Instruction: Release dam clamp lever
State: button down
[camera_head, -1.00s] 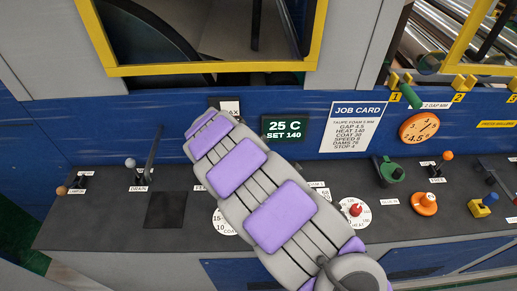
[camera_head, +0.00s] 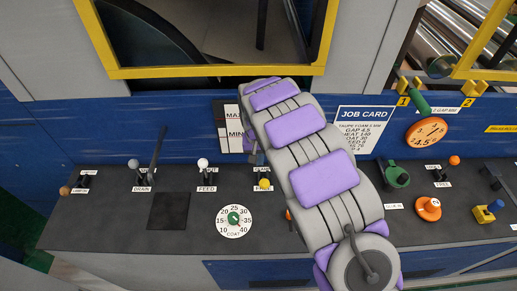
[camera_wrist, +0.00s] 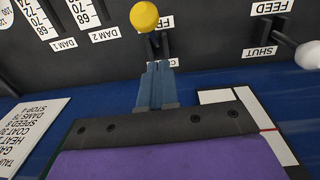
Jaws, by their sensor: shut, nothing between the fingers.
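The yellow-knobbed lever (camera_head: 264,184) stands on the dark console left of my arm in the head view. Its knob leans toward the near side, by the label that reads FREE. In the wrist view, which is upside down, the yellow knob (camera_wrist: 144,16) is beyond my fingertips, with its stem on a dark base. A label starting with C is partly hidden by my fingers. My gripper (camera_wrist: 158,67) is shut and empty, on the side of the lever away from the knob. Whether the fingertips touch the lever base is unclear. My arm largely hides the gripper in the head view.
A white-knobbed FEED lever (camera_head: 202,163) stands to the left, with the COAT dial (camera_head: 235,221) in front. Dam scales (camera_wrist: 85,12) lie beside the yellow lever. The job card (camera_head: 362,130) and blue panel rise behind. My arm covers the console's middle.

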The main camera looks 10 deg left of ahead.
aim_at(264, 181)
jog(key=s+d+f, duration=0.2)
jog(key=f, duration=0.1)
jog(key=shift+s+d+f, duration=0.1)
jog(key=shift+f, duration=0.15)
jog(key=shift+a, duration=0.35)
jog(key=shift+s+f, duration=0.1)
jog(key=shift+s+d+f+t+b, duration=0.2)
jog(key=shift+s+d+t+b, duration=0.1)
jog(key=shift+s+t, duration=0.1)
jog(key=shift+s+d+f+t+b, duration=0.15)
jog(key=shift+s+t+b, duration=0.15)
jog(key=shift+s+t, duration=0.1)
jog(key=shift+s+f+t+y, duration=0.3)
jog(key=shift+s+t, duration=0.1)
jog(key=shift+t, duration=0.1)
jog(key=v, duration=1.7)
jog(key=shift+r, duration=0.2)
